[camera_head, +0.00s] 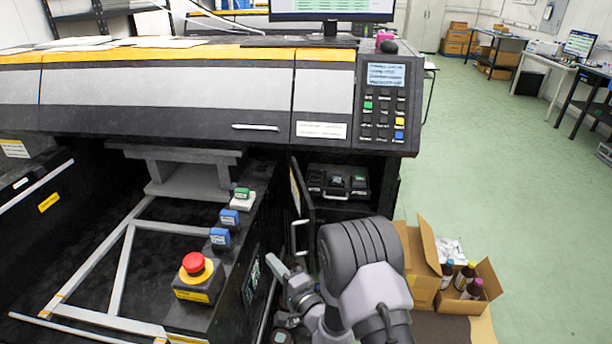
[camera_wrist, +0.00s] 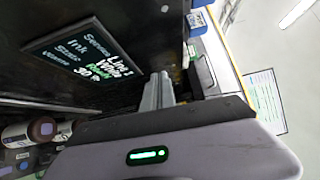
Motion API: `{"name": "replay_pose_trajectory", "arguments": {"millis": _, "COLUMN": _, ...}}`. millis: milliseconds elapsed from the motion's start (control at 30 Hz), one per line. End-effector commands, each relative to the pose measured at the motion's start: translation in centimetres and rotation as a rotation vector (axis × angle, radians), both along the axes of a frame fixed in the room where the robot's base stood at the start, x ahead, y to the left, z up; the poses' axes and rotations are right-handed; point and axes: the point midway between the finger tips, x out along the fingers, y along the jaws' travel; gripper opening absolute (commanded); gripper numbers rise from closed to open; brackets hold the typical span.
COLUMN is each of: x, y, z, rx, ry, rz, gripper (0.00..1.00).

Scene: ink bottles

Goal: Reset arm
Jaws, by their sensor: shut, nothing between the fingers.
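My arm reaches in from the bottom of the head view. My gripper (camera_head: 274,264) is beside the dark side panel of the large printer (camera_head: 200,88), left of the open cabinet door (camera_head: 301,205). In the wrist view my gripper (camera_wrist: 158,88) has its grey fingers together, with nothing seen between them. A small display (camera_wrist: 90,55) with green and white text lies just left of the fingers there. I cannot tell whether the fingers touch the panel.
A cardboard box (camera_head: 457,303) with several ink bottles (camera_head: 465,275) stands at the lower right. A red emergency button (camera_head: 194,266) is left of my gripper. Dark ink units (camera_head: 337,182) sit in the open cabinet. A bottle (camera_wrist: 40,130) shows at the wrist view's left.

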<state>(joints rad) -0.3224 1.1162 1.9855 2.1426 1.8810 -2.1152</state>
Motion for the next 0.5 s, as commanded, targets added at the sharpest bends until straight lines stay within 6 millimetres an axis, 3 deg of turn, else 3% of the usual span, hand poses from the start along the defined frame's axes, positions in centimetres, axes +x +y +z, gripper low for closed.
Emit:
{"name": "replay_pose_trajectory", "arguments": {"millis": 67, "x": -1.0, "y": 1.8, "z": 5.8, "rx": 0.058, "ry": 0.005, "rz": 0.139, "gripper": 0.0}}
{"name": "replay_pose_trajectory", "arguments": {"millis": 133, "x": -4.2, "y": 3.5, "z": 12.2, "rx": 0.088, "ry": 0.039, "rz": 0.336, "gripper": 0.0}}
{"name": "replay_pose_trajectory", "arguments": {"millis": 200, "x": -9.2, "y": 4.0, "z": 17.8, "rx": 0.047, "ry": 0.097, "rz": 0.545, "gripper": 0.0}}
{"name": "replay_pose_trajectory", "arguments": {"millis": 233, "x": -11.8, "y": 3.8, "z": 19.7, "rx": 0.005, "ry": 0.127, "rz": 0.624, "gripper": 0.0}}
{"name": "replay_pose_trajectory", "arguments": {"millis": 300, "x": -17.7, "y": 2.0, "z": 22.3, "rx": -0.148, "ry": 0.208, "rz": 0.758, "gripper": 0.0}}
{"name": "replay_pose_trajectory", "arguments": {"millis": 367, "x": -22.2, "y": -0.8, "z": 22.9, "rx": -0.321, "ry": 0.278, "rz": 0.805, "gripper": 0.0}}
{"name": "replay_pose_trajectory", "arguments": {"millis": 400, "x": -24.7, "y": -3.1, "z": 22.8, "rx": -0.45, "ry": 0.323, "rz": 0.799, "gripper": 0.0}}
{"name": "replay_pose_trajectory", "arguments": {"millis": 500, "x": -28.8, "y": -10.2, "z": 21.7, "rx": -0.768, "ry": 0.406, "rz": 0.658, "gripper": 0.0}}
